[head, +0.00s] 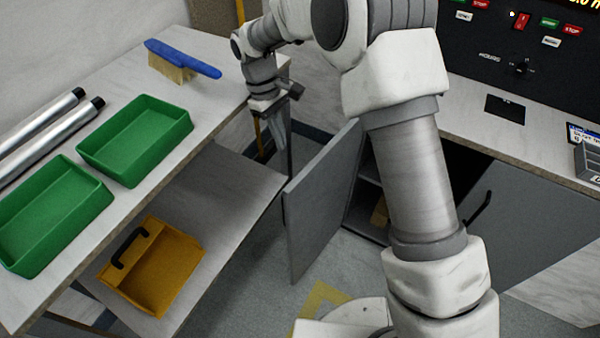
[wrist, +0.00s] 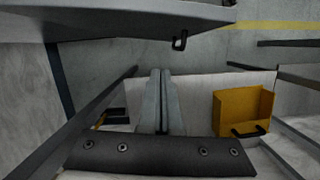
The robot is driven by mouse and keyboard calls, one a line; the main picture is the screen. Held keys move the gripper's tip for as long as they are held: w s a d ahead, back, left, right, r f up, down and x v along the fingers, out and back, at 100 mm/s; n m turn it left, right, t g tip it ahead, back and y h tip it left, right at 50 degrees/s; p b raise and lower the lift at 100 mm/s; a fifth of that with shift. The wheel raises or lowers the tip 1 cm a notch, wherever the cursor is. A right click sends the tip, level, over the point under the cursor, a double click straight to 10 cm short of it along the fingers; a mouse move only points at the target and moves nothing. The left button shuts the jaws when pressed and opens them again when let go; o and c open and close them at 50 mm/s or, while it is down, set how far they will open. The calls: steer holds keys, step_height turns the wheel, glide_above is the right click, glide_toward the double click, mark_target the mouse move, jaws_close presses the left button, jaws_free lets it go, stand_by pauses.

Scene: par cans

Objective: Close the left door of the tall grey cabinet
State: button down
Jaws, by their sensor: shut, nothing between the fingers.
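The grey cabinet (head: 535,215) stands at the right, under a light counter. Its left door (head: 322,200) is swung wide open and sticks out toward the bench, showing part of the dark interior and a shelf. The right door is shut, with a black handle (head: 478,210). My gripper (head: 283,148) is shut and empty, pointing down in the gap between the bench and the open door, near the door's far upper part. In the wrist view, my shut fingers (wrist: 160,75) are in the middle, and a grey panel with a dark handle (wrist: 180,41), seemingly the door, crosses the top.
The bench (head: 120,75) at the left holds two green trays (head: 135,140), metal tubes (head: 45,130) and a blue-handled brush (head: 180,62). Its lower shelf (head: 225,185) carries a yellow dustpan (head: 155,265), also in the wrist view (wrist: 240,110). Grey floor shows between bench and door.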

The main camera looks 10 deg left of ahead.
steer(key=s+d+f+b, duration=0.2)
steer(key=s+d+f, duration=0.1)
steer(key=d+f, duration=0.2)
steer(key=shift+a+b+x, duration=0.25)
steer(key=shift+b+x, duration=0.15)
steer(key=shift+x, duration=0.75)
steer(key=shift+w+d+f, duration=0.1)
steer(key=shift+d, duration=0.05)
